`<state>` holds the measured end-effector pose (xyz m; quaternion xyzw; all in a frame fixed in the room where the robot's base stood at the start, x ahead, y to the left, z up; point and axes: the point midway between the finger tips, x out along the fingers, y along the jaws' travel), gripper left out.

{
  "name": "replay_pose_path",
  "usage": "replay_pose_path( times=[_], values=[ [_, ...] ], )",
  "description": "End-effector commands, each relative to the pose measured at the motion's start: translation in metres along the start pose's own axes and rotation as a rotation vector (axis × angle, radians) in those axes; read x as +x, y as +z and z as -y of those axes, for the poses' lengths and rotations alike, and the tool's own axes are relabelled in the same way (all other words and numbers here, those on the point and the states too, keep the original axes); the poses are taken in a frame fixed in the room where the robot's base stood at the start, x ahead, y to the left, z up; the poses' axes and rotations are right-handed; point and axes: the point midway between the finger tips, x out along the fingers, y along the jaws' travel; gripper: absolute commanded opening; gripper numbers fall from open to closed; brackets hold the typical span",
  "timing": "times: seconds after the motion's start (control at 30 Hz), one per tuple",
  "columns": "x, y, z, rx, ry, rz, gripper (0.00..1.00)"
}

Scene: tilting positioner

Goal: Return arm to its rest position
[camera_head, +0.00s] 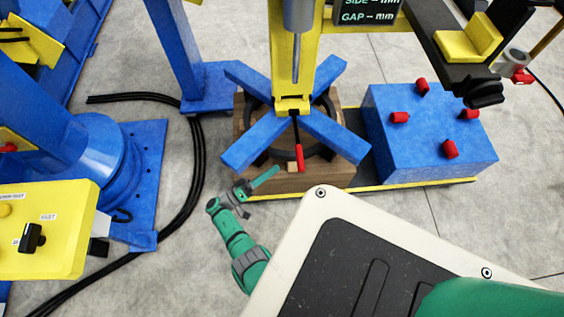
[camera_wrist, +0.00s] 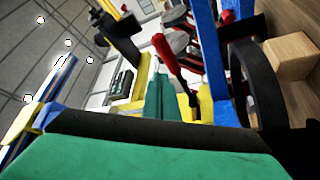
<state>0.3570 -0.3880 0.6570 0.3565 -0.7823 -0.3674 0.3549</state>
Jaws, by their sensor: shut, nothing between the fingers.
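My green arm (camera_head: 236,240) reaches up from the lower middle of the head view, beside my pale-edged base. My gripper (camera_head: 268,176) is shut and empty at the front left of the wooden block (camera_head: 325,178), just left of a red-handled lever (camera_head: 299,158). I cannot tell whether its tip touches anything. In the wrist view the green fingers (camera_wrist: 160,98) show near the middle, with the red handle (camera_wrist: 166,54) close beside them. The blue cross-shaped arms (camera_head: 252,145) of the positioner lie on the wooden block, above my gripper in the head view.
A yellow column (camera_head: 310,60) stands behind the cross. A blue box with red knobs (camera_head: 430,130) is on the right. A yellow control box (camera_head: 45,230) is at the left. Black cables (camera_head: 198,165) run along the floor. Bare floor (camera_head: 190,260) lies left of my arm.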

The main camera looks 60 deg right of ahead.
Motion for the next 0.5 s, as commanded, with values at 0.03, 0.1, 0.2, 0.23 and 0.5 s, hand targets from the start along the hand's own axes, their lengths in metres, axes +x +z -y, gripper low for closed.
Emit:
replay_pose_path(
  times=[0.03, 0.1, 0.2, 0.23, 0.5],
  values=[
    [-0.0057, -0.0011, -0.0002, 0.000, 0.001, -0.002, 0.00],
    [-0.0107, -0.0014, -0.0010, 0.003, 0.003, 0.000, 0.00],
    [-0.0143, -0.0012, -0.0018, 0.003, 0.005, 0.002, 0.00],
    [-0.0147, -0.0012, -0.0019, 0.003, 0.006, 0.002, 0.00],
    [-0.0151, 0.0034, 0.0005, -0.003, -0.006, 0.003, 0.00]
  ],
)
